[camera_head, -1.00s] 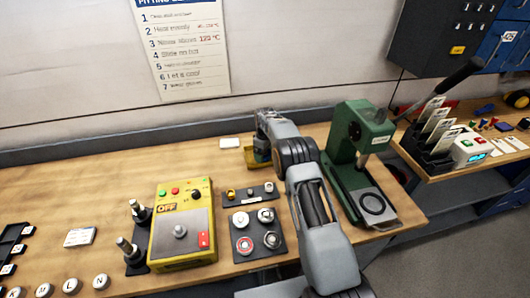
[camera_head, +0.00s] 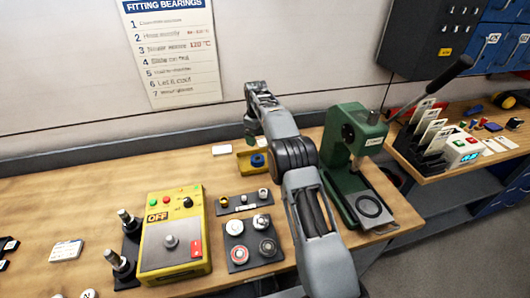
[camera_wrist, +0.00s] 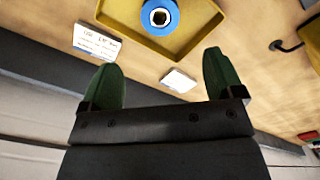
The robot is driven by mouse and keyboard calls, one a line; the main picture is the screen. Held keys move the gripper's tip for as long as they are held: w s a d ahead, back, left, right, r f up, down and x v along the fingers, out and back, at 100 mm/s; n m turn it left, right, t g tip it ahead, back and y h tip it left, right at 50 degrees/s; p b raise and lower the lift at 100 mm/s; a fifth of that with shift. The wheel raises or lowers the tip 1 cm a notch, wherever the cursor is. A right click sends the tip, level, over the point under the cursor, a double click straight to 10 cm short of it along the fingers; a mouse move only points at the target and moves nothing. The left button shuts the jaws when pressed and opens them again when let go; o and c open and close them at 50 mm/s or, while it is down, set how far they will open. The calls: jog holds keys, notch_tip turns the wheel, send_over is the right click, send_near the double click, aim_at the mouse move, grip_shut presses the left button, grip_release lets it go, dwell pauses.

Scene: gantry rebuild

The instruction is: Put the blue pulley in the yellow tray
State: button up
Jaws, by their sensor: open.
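The blue pulley (camera_head: 258,160) sits inside the yellow tray (camera_head: 243,161) at the back of the bench. My gripper (camera_head: 251,131) is above and behind the tray, apart from the pulley. In the wrist view its two green fingers (camera_wrist: 162,80) are spread wide with nothing between them.
A green press (camera_head: 352,145) stands right of my arm. A yellow heater box (camera_head: 172,238) and a dark plate with round parts (camera_head: 250,240) are in front. The bench's back left is clear.

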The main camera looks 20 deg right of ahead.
jog(key=s+r+m+t, duration=0.2)
jog(key=s+r+m, duration=0.2)
jog(key=s+r, duration=1.05)
jog(key=s+f+m+t, duration=0.1)
jog(key=s+f+m, duration=0.1)
jog(key=s, duration=0.9)
jog(key=s+f+m+t, duration=0.1)
jog(key=s+f+m, duration=0.2)
jog(key=s, duration=0.9)
jog(key=shift+s+f+t, duration=0.15)
jog(key=shift+f+t, duration=0.15)
jog(key=shift+f, duration=0.2)
jog(key=shift+d, duration=0.1)
jog(key=shift+c, duration=0.5)
